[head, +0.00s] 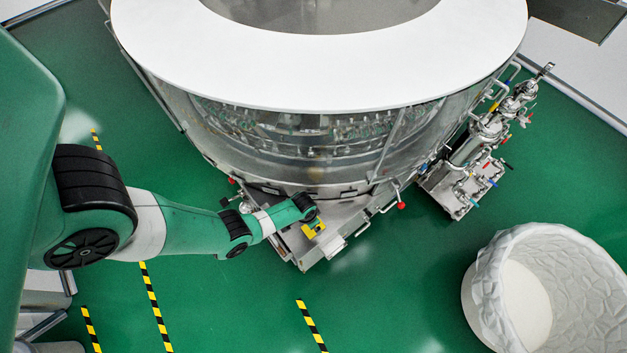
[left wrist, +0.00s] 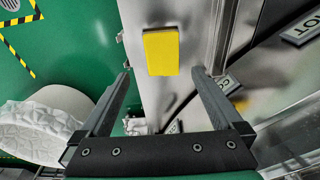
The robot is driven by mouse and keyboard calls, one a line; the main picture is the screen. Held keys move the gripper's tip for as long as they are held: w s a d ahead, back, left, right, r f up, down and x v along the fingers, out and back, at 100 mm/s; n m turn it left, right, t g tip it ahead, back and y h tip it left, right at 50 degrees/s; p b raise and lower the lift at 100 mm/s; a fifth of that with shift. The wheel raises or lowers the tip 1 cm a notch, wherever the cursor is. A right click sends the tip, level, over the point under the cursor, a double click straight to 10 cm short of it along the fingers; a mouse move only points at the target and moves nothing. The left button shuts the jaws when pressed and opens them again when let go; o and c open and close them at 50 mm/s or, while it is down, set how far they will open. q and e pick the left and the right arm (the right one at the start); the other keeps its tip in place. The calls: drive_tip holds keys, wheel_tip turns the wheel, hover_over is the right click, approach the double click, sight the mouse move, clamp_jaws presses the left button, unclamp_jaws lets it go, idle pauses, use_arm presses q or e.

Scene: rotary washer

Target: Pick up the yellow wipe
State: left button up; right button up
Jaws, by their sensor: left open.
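The yellow wipe (head: 316,228) lies on the steel ledge (head: 296,243) at the front of the washer. It shows as a plain yellow block in the left wrist view (left wrist: 161,52), on the grey metal surface. My left gripper (head: 311,217) is over the ledge, close to the wipe, and partly covers it in the head view. In the left wrist view my left gripper (left wrist: 161,73) is open, its two fingers spread wide. The wipe shows in line with the gap between them, and nothing is held. My right gripper is not in view.
The round washer (head: 320,70) with its white top rises right behind the ledge. A red-knobbed handle (head: 401,205) sticks out to the right. A piping unit (head: 480,150) and a white textured bin (head: 545,290) stand further right. Green floor in front is open.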

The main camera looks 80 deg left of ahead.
use_arm(q)
drive_tip(key=b, duration=0.3)
hover_over(310, 234)
drive_tip(key=w+a, duration=0.1)
drive_tip(key=a, duration=0.1)
wheel_tip(310, 234, down, 4)
drive_tip(key=shift+w+d+f, duration=0.1)
drive_tip(key=shift+w, duration=0.05)
drive_tip(key=f+b, duration=0.2)
drive_tip(key=f, duration=0.1)
drive_tip(key=f+b, duration=0.1)
drive_tip(key=shift+w+a+f+b, duration=0.3)
drive_tip(key=shift+f+b, duration=0.05)
drive_tip(key=shift+f, duration=0.05)
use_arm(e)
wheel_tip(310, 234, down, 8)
use_arm(q)
drive_tip(key=shift+f, duration=0.25)
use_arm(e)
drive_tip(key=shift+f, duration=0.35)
use_arm(q)
drive_tip(key=c, duration=1.2)
drive_tip(key=shift+r, duration=0.15)
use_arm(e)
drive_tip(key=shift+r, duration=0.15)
